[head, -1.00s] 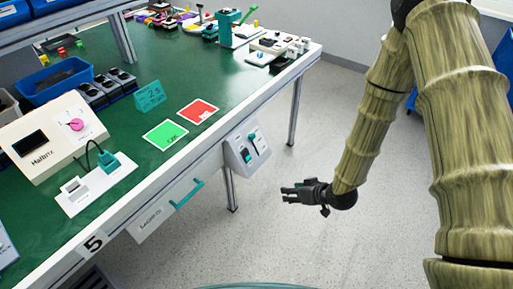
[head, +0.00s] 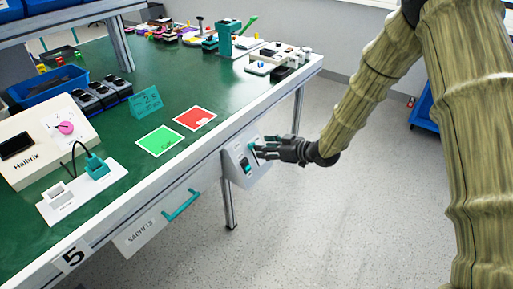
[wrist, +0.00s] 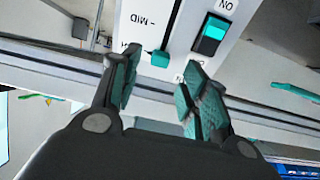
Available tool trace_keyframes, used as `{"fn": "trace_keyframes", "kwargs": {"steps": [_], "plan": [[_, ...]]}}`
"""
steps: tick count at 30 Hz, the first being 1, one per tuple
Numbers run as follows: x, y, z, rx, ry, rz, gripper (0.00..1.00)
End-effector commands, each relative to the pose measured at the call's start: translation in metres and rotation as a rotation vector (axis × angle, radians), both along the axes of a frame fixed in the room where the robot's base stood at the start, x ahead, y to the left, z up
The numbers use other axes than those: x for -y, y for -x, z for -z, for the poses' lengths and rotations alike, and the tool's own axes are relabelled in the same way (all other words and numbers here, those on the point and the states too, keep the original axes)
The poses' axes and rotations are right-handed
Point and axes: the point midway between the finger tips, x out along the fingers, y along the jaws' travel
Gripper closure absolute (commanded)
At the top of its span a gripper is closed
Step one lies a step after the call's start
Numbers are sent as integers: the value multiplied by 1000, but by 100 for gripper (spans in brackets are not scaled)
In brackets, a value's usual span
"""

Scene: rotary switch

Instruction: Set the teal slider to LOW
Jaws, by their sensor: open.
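The teal slider knob (wrist: 160,58) sits at the lower end of a dark vertical slot on a pale control panel in the wrist view. A "MID" label is printed higher beside the slot. A label near the knob is partly hidden by my left finger, with only an end letter like "H" showing. My gripper (wrist: 160,75) is open, its teal-padded fingers on either side of the knob's line, with the knob between or just beyond the tips; contact is unclear. In the head view the panel (head: 236,176) hangs on the table's front edge, and my gripper (head: 260,149) is at its right side.
A teal rocker switch (wrist: 212,35) with an ON label is close right of the slot. A drawer with a teal handle (head: 181,205) is left of the panel. Green (head: 160,140) and red (head: 195,118) cards lie on the table above.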

Motion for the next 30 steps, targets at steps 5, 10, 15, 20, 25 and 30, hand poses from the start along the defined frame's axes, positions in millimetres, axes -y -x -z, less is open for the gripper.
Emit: {"fn": "trace_keyframes", "kwargs": {"steps": [5,10,15,20,25,30], "plan": [[-20,-14,11,0,1,-1,55],[-32,-23,17,0,1,0,55],[-36,-26,19,-1,1,0,55],[-36,-26,19,-1,1,0,55],[-36,-26,19,-1,1,0,70],[-36,-26,19,-1,1,0,100]]}}
